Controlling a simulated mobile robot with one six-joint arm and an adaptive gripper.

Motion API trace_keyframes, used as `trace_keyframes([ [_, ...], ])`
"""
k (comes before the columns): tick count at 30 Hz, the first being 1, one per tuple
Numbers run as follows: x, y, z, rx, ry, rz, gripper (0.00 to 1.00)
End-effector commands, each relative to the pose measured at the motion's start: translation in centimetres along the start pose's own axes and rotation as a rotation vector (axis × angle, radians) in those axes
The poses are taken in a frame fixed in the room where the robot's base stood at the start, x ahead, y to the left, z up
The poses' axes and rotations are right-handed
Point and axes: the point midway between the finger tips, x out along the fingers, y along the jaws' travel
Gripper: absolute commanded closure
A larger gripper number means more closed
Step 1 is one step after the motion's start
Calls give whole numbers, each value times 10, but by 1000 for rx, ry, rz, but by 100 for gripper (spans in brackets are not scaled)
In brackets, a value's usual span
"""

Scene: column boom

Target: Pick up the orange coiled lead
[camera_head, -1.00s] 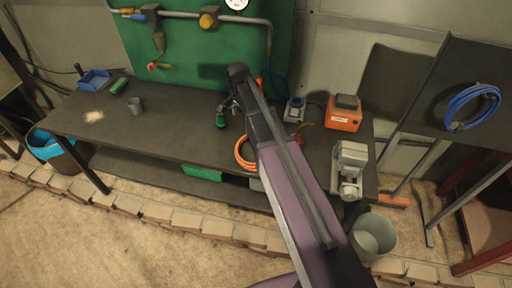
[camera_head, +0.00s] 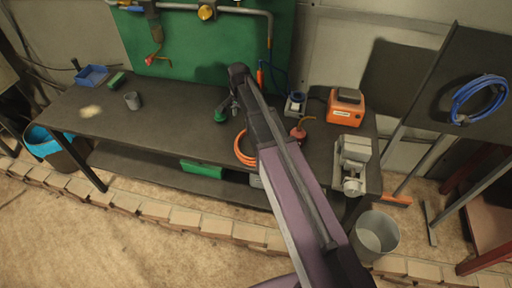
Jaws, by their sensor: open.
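The orange coiled lead (camera_head: 241,150) lies on the dark workbench (camera_head: 165,130), near its front edge. My arm covers its right part, so only the left side of the loops shows. My gripper (camera_head: 234,108) hangs from the far end of my arm, beyond the lead toward the back of the bench. It looks apart from the lead, and its fingers are small and partly hidden. A green object (camera_head: 220,116) shows close beside the gripper; I cannot tell whether they touch.
An orange box (camera_head: 345,107), a grey vise-like machine (camera_head: 353,160) and a red can (camera_head: 298,133) stand to the right. A bucket (camera_head: 375,235) stands on the floor. Mid-left bench is clear.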

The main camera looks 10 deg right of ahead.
Motion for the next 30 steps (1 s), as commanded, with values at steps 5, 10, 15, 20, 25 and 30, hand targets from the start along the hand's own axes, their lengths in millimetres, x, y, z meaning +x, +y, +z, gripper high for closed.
trace_keyframes([
  [5, 18, 0, 0, 0, 0, 0, 30],
  [10, 30, 0, 0, 0, 0, 0, 30],
  [15, 42, 0, 0, 0, 0, 0, 30],
  [20, 48, 0, 0, 0, 0, 0, 30],
  [25, 49, 0, 0, 0, 0, 0, 30],
  [30, 48, 0, 0, 0, 0, 0, 30],
])
